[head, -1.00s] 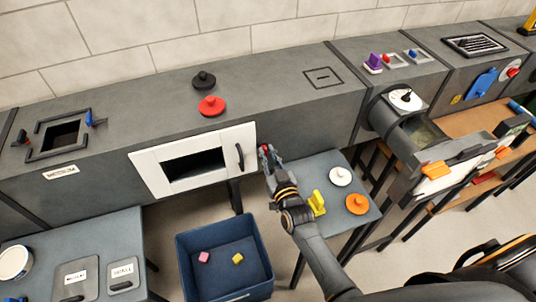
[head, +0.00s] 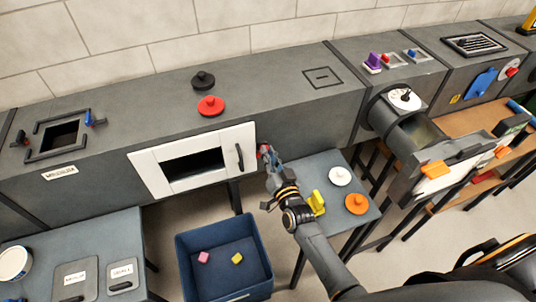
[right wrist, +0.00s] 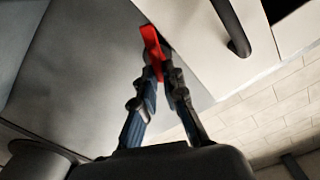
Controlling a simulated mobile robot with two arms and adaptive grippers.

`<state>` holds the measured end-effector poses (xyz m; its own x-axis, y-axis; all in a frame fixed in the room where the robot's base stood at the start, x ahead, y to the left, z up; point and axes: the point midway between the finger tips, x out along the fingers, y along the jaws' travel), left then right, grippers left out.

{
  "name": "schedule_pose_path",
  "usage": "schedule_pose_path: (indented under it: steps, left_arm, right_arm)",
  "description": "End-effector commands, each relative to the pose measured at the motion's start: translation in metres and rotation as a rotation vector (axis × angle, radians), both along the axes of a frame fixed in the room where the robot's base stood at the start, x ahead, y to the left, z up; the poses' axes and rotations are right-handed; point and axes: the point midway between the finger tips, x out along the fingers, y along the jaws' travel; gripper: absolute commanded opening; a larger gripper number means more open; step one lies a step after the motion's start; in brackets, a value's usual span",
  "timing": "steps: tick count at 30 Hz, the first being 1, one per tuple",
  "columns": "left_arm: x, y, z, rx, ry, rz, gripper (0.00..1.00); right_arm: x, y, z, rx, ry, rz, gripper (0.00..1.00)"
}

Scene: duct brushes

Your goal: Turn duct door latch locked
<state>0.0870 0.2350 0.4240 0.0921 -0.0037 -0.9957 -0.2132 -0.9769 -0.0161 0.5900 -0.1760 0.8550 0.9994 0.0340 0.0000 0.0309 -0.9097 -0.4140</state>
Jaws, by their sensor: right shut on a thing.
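The duct door (head: 223,177) is a white panel with a dark window and a black handle (head: 240,157), set in the front of the grey duct; it looks closed. A small red latch (head: 263,150) is at the door's right edge. My right gripper (head: 268,156) is at this latch, its fingers shut on it. In the right wrist view the red latch (right wrist: 152,42) sticks out beyond the fingertips (right wrist: 160,72), and the black handle (right wrist: 232,28) is to the right. The fingers partly hide the latch in the head view. My left gripper is not in view.
Below the duct stands a blue bin (head: 224,258) with a pink and a yellow block. A side table (head: 322,172) right of my gripper holds white, yellow and orange pieces. Red (head: 211,105) and black (head: 203,80) knobbed discs lie on the duct top.

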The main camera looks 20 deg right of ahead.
Motion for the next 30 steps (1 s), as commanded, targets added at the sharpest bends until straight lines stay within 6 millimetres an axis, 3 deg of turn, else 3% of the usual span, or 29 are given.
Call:
schedule_pose_path:
  steps: [30]
  left_arm:
    - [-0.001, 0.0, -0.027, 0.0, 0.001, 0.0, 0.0]
  right_arm:
    - [0.0, -0.006, -0.01, 0.933, 0.033, 0.0, 0.0]
